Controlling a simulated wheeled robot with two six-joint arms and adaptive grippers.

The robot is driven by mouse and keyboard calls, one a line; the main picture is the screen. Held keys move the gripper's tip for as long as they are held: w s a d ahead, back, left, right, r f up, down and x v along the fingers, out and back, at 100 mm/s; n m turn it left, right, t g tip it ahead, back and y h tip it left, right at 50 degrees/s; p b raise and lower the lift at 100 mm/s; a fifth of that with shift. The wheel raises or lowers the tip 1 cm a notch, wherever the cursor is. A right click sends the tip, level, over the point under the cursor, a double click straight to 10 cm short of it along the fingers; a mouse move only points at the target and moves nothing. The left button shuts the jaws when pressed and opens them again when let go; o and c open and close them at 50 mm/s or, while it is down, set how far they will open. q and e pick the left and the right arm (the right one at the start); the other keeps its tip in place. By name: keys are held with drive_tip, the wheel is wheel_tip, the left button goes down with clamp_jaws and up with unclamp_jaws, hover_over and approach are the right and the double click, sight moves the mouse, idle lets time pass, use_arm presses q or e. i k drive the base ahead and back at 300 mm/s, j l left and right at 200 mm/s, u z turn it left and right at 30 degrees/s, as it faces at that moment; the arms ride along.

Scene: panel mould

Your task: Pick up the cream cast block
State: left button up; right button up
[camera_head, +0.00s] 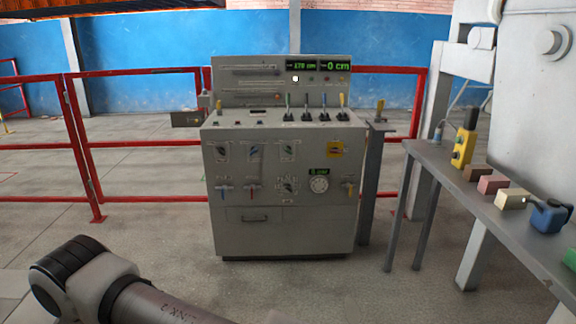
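The cream cast block (511,199) lies on the grey side table (455,190) at the right of the head view. It is a small box shape with a pale top and a darker tan end. Neither of my grippers is in view. Only links of one of my arms show at the bottom left, far from the block.
A brown block (476,173) and a yellow control box (463,149) stand further back on the table. A grey control console (284,190) stands in the centre. Red railings (145,144) run behind it. The floor between console and table is mostly clear.

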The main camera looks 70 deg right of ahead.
sight(506, 199)
drive_tip(key=l+z, duration=0.1)
drive_tip(key=z, duration=3.6)
